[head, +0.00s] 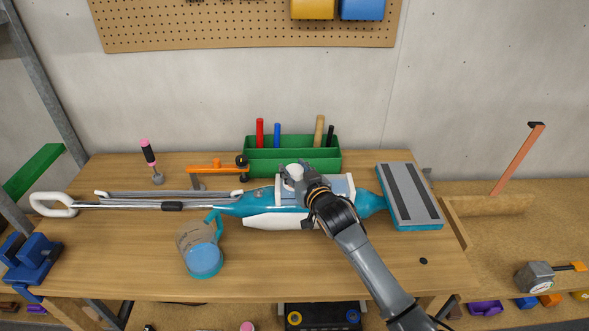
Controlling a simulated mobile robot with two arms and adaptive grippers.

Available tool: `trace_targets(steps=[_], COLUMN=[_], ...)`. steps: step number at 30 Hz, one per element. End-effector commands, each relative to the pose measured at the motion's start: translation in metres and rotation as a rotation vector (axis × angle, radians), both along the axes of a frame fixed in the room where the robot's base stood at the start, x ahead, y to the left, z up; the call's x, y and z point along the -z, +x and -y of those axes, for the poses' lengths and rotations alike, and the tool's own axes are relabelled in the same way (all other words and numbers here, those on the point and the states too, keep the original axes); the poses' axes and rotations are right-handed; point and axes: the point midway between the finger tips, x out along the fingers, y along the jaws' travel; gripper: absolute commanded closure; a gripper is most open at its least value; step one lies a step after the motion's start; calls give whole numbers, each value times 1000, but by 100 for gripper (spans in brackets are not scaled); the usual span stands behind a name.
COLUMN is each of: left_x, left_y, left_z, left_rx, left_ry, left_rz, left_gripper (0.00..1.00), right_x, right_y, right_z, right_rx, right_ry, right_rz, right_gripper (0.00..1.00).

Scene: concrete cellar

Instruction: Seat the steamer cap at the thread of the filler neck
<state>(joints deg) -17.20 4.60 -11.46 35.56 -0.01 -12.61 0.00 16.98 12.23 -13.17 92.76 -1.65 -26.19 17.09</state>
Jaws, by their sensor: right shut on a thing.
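A teal and white steam mop, the steamer (270,221), lies lengthwise on the wooden bench, its grey-padded head (408,195) to the right and its handle to the left. My right gripper (293,179) is over the middle of the steamer body, shut on a small white rounded piece that appears to be the steamer cap (293,171). The filler neck and its thread cannot be made out; the gripper and cap cover that part of the body. Whether the cap touches the neck cannot be told. My left gripper is not in view.
A teal-handled measuring jug (203,260) stands in front of the steamer. A green tool box (290,161), an orange clamp (210,169) and a pink-handled screwdriver (149,153) are behind it. A blue vise (32,258) is at the left. The bench's front right is mostly clear.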

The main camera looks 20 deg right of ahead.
Motion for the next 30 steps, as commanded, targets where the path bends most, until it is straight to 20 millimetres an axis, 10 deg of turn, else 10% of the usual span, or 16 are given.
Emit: trace_targets(steps=[30], left_x=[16], left_y=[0], left_z=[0], left_rx=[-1], left_ry=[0], left_rz=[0], left_gripper=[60], right_x=[25], right_y=[0], right_z=[0], right_rx=[0], right_ry=[0], right_rz=[-2], right_gripper=[75])
